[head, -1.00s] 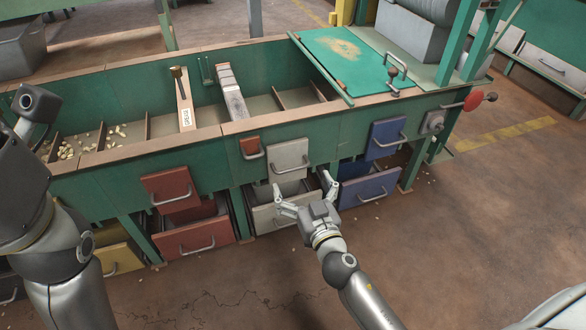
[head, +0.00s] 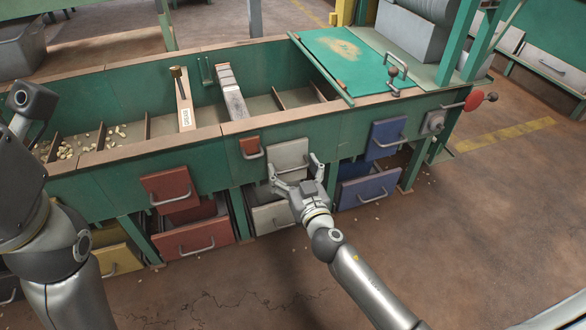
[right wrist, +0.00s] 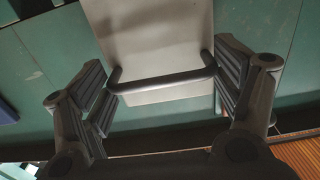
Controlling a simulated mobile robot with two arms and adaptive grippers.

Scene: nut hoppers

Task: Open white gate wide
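The white gate (head: 290,153) is an upright pale panel with a bar handle on the green hopper's front. It also fills the top middle of the right wrist view (right wrist: 152,40). My right gripper (head: 293,170) is open in front of it. In the right wrist view the gate's dark handle (right wrist: 162,80) lies between the spread fingers, close to the right finger; whether they touch cannot be told. The gripper partly hides the gate's lower part in the head view. My left arm is at the left edge; its finger state cannot be made out.
A white drawer (head: 270,214) stands below the gate. Red gates and a red drawer (head: 196,238) are to the left, a blue gate (head: 386,138) and blue drawer (head: 366,190) to the right. Nuts (head: 68,152) lie in the hopper's left end. The floor at right is clear.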

